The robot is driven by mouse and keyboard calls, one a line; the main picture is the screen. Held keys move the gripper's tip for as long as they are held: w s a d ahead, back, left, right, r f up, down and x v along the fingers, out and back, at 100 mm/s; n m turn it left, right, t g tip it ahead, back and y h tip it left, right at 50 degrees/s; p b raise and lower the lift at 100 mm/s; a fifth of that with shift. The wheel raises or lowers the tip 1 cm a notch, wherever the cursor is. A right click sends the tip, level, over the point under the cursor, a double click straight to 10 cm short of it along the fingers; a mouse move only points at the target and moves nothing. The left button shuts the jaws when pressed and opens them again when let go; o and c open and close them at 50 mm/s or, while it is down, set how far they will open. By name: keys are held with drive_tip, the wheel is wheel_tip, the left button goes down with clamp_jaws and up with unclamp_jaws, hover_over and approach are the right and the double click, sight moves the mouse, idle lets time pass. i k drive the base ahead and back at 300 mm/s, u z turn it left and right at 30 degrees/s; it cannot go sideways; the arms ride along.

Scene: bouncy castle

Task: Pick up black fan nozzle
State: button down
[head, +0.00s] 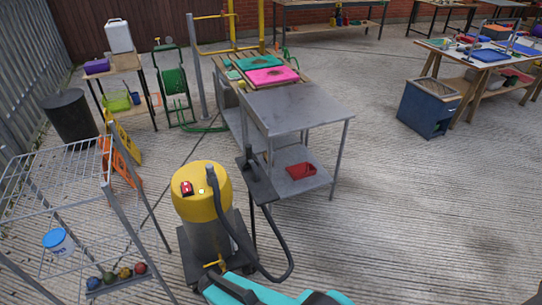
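A yellow-topped vacuum (203,195) stands on the ground in the lower middle of the head view. A black hose (240,243) loops from it. A dark, flat-ended black piece (262,187) stands upright beside the vacuum, in front of the metal table; it may be the fan nozzle, but I cannot tell for sure. A teal and black shape runs along the bottom edge and may be part of my arm. My gripper's fingers do not show.
A metal table (300,107) with a lower shelf holding a red tray (301,171) stands behind the vacuum. A wire rack (60,180) is at the left. A blue bin (428,107) is at the right. Open concrete lies to the lower right.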

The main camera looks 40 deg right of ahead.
sight(246, 164)
drive_tip(key=z, duration=1)
drive_tip(key=k, duration=0.9)
drive_tip(key=i, duration=0.65)
